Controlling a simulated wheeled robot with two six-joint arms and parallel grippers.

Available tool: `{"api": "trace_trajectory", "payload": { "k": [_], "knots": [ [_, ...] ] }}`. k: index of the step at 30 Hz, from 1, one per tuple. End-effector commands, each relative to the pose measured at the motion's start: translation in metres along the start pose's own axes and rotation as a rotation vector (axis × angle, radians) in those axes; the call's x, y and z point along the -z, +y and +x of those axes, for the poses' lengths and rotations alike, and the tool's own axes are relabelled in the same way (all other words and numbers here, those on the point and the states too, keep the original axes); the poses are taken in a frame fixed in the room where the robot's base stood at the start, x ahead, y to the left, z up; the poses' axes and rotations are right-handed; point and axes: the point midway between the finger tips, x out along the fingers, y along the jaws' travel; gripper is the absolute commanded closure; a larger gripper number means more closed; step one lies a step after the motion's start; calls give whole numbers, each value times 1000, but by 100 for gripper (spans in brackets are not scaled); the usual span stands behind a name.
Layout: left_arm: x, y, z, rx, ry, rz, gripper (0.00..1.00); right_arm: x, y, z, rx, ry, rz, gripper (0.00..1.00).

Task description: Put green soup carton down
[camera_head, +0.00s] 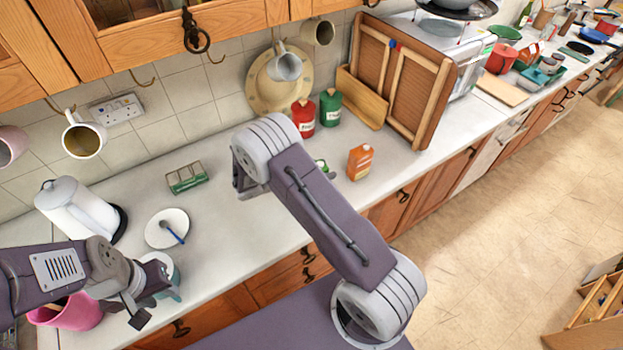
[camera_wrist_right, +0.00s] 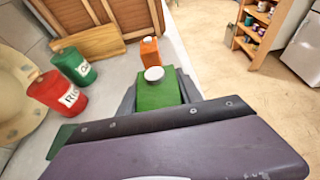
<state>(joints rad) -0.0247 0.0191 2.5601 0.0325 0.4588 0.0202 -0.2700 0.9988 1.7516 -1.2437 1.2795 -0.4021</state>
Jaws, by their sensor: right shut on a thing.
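The green soup carton (camera_wrist_right: 156,94), with a white cap, is in the right wrist view between the jaws of my right gripper (camera_wrist_right: 158,88), which is shut on it. The carton is over or on the white counter; I cannot tell whether its base touches.
An orange carton (camera_head: 360,162) stands just right of the green one. Red (camera_head: 303,117) and green (camera_head: 330,107) canisters stand behind, near a wooden rack (camera_head: 400,80). A green-labelled pack (camera_head: 187,177), a saucer (camera_head: 160,228) and a white kettle (camera_head: 75,208) lie further left, with bare counter between.

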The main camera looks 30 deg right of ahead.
Motion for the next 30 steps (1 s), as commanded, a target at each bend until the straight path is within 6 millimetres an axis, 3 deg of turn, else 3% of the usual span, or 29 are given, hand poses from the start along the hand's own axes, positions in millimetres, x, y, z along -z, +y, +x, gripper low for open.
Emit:
{"api": "trace_trajectory", "payload": {
  "k": [6,11,18,29,30],
  "knots": [
    [1,0,-6,0,0,0,64,22,23,-10,0,0,0,100],
    [1,0,-9,0,0,0,64,28,23,-8,2,-1,-3,100],
    [2,0,-19,0,0,0,64,59,23,5,1,-1,0,100],
    [1,0,-12,0,0,0,64,65,23,8,0,0,1,100],
    [1,0,-14,0,0,0,64,64,23,7,0,0,1,50]
  ]
}}
